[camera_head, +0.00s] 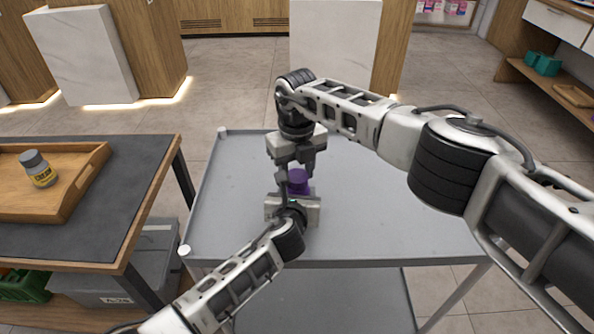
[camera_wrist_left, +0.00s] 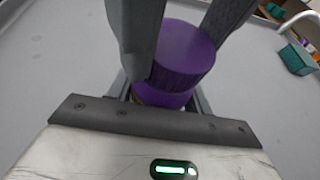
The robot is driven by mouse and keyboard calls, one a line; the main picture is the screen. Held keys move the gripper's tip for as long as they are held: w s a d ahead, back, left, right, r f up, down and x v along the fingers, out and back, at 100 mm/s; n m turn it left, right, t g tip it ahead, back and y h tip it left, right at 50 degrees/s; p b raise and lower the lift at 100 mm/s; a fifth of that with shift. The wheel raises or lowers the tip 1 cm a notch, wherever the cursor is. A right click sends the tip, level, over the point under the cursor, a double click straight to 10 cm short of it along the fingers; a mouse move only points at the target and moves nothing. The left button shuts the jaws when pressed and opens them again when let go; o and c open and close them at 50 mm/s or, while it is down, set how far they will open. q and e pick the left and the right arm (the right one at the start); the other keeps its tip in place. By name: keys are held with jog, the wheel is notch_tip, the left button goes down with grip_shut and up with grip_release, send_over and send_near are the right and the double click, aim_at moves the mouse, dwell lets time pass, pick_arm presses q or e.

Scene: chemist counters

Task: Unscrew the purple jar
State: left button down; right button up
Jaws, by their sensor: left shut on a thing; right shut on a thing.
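The purple jar (camera_head: 300,188) stands upright on the grey cart top, between my two grippers. Its round ribbed lid (camera_wrist_left: 188,52) and part of the purple body (camera_wrist_left: 160,97) show in the left wrist view. My left gripper (camera_head: 295,192) is shut on the jar's body from the near side, low down. My right gripper (camera_head: 297,172) points down from above, shut on the lid with one finger on each side. The fingers and the left gripper's palm hide much of the jar. I cannot tell whether the lid is loose.
The grey cart top (camera_head: 390,205) is otherwise clear around the jar. At left, a dark-topped table (camera_head: 110,200) holds a wooden tray (camera_head: 85,180) with a yellow-labelled jar (camera_head: 39,170). Wooden shelves with teal containers (camera_head: 543,63) stand at far right.

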jog(key=n, duration=0.2)
jog(key=shift+n, duration=0.3)
jog(key=o, duration=1.1)
